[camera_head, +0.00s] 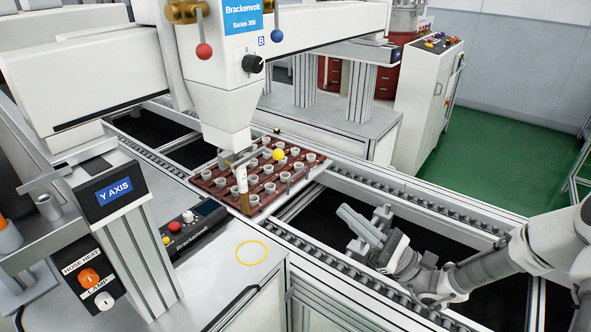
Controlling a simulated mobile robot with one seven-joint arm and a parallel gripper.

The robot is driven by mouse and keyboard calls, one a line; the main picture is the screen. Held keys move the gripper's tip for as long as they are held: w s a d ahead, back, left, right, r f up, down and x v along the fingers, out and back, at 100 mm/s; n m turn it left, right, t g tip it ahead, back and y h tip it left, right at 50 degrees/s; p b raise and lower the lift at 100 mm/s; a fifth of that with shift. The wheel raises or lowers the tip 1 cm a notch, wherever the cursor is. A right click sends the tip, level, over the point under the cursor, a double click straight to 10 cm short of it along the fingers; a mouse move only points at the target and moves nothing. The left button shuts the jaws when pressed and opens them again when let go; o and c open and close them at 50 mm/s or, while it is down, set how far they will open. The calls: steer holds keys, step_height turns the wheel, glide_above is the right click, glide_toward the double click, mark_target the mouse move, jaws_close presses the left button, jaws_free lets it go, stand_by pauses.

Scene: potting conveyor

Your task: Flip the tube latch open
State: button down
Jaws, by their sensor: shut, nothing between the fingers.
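A pale lever with a yellow ball knob (279,154) sits at the lower end of the white dispensing head (226,105), above a tray of pots. It may be the tube latch, but it is too small to tell how it is set. My gripper (361,224) is shut and empty over the dark conveyor bed, right of and nearer than the tray. It is clear of the lever, and its fingertips are hard to make out.
A red-brown tray (247,210) of several small grey pots rests on the conveyor rails. A control box (190,230) with a red button and a yellow ring (251,253) are on the near bench. Red (204,51) and blue (277,36) knobs hang from the head above.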

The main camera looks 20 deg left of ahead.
steer(key=s+x, duration=0.1)
steer(key=x, duration=1.3)
steer(key=shift+w, duration=0.45)
steer(key=shift+r+p, duration=0.15)
steer(key=shift+p, duration=0.15)
steer(key=shift+w+r+n+g, duration=0.1)
steer(key=shift+r+n+g, duration=0.05)
steer(key=shift+n+g, duration=0.45)
steer(key=shift+r, duration=0.1)
steer(key=s+r+n+g+h, duration=0.1)
steer(key=r+n+g+h, duration=0.2)
steer(key=n, duration=0.5)
steer(key=s+a+r+n+g+h+p, duration=0.1)
steer(key=r+n+g+h, duration=0.3)
steer(key=n, duration=0.5)
steer(key=shift+s+r, duration=0.7)
steer(key=shift+r, duration=0.25)
steer(key=shift+d, duration=0.1)
